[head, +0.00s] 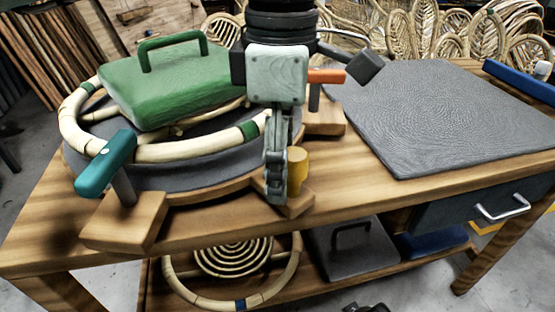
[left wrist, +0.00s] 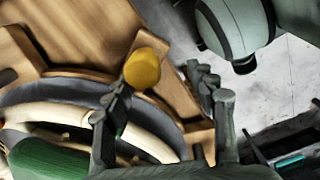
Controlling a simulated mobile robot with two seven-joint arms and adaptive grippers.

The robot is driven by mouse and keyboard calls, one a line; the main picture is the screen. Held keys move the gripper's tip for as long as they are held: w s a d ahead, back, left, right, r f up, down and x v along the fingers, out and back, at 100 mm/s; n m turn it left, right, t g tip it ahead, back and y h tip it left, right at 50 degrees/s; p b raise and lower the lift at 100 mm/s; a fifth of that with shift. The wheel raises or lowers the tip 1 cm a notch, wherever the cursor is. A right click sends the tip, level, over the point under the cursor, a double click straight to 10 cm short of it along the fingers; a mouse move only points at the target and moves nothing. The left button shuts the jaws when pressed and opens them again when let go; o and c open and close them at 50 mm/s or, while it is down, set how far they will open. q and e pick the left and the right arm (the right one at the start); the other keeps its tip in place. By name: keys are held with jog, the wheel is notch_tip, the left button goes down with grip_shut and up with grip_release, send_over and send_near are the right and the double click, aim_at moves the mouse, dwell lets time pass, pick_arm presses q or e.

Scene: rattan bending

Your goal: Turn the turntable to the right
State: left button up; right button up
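The turntable (head: 205,176) is a dark grey disc on the left half of the wooden table. A pale rattan ring (head: 180,150) with green bands lies on it, under a green block (head: 170,85) with a handle. A yellow peg (head: 298,160) stands on a wooden tab at the turntable's front right. My left gripper (head: 277,190) points down beside the peg, partly covering it. In the left wrist view the fingers (left wrist: 160,88) are apart, with the yellow peg (left wrist: 142,70) between them, nearer the left finger. Contact cannot be told. My right gripper is not identifiable.
A teal-handled clamp (head: 107,165) stands at the front left, an orange-handled one (head: 326,76) behind the gripper. A grey mat (head: 440,115) on the right is bare. A blue bar (head: 520,82) lies beyond it. The lower shelf holds a ring (head: 205,300) and a dark handled block (head: 352,250).

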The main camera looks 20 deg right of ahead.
pick_arm(q)
jog(key=shift+s, duration=0.1)
notch_tip(320, 180, up, 9)
jog(key=p, duration=0.5)
dwell(0.7)
